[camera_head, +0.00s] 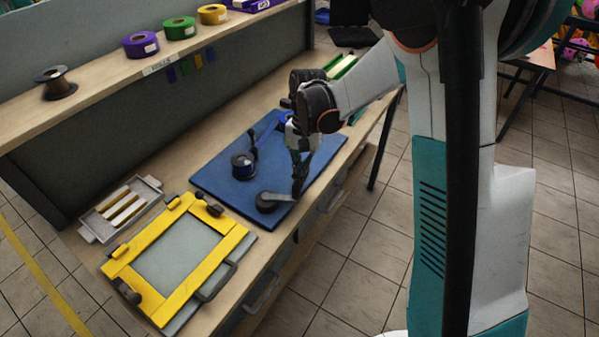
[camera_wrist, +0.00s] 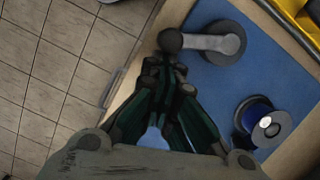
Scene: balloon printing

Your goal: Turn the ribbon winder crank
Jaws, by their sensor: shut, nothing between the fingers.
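The ribbon winder has a blue base (camera_head: 222,185) on the workbench. Its crank (camera_head: 278,197) is a grey arm running from a round dark hub to a dark ball knob at the front edge. In the wrist view the crank (camera_wrist: 212,44) lies across the upper middle, its knob at the left end. A blue ribbon spool (camera_head: 243,166) sits on the base; it also shows in the wrist view (camera_wrist: 265,124). My gripper (camera_head: 299,184) points down at the knob end. In the wrist view its closed fingertips (camera_wrist: 166,70) are just below the knob, empty; contact is unclear.
A yellow frame (camera_head: 150,262) with dark knobs and a handle lies at the bench's near end. A grey tray (camera_head: 100,228) with pale bars is beside it. A shelf (camera_head: 105,85) holds purple, green and yellow ribbon rolls and a dark spool. Tiled floor lies right of the bench.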

